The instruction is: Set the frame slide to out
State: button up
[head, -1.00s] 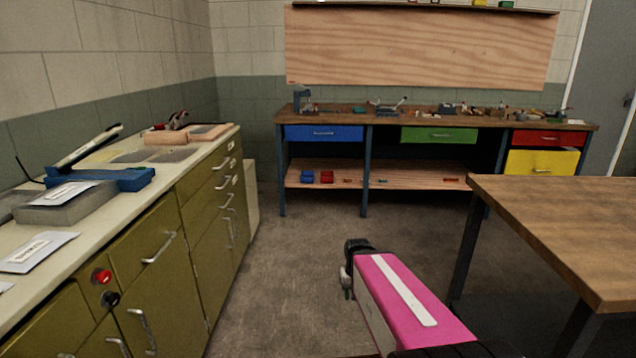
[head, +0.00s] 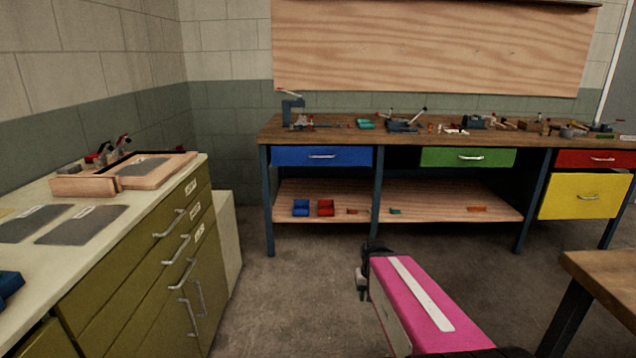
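I cannot make out a frame slide for certain. A wooden frame fixture (head: 168,173) with red-tipped toggle clamps (head: 110,150) lies on the pale counter at the left, near its far end. Its slide, if it has one, is too small to tell. My gripper (head: 362,284) shows dark at the end of my pink arm link, low in the middle of the view. It is over the floor, apart from the counter and the bench. Its fingers are too small and dark to tell whether they are open or shut.
The olive cabinet (head: 150,285) runs along the left, with grey sheets (head: 83,224) on its counter. A workbench (head: 400,133) with blue, green, red and yellow drawers stands at the back. A wooden table (head: 605,280) corner is at the lower right. The floor (head: 300,280) between is clear.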

aim_at(299, 121)
jog(key=i+j, duration=0.1)
jog(key=i, duration=2.15)
jog(key=l+z, duration=0.05)
jog(key=l, duration=0.05)
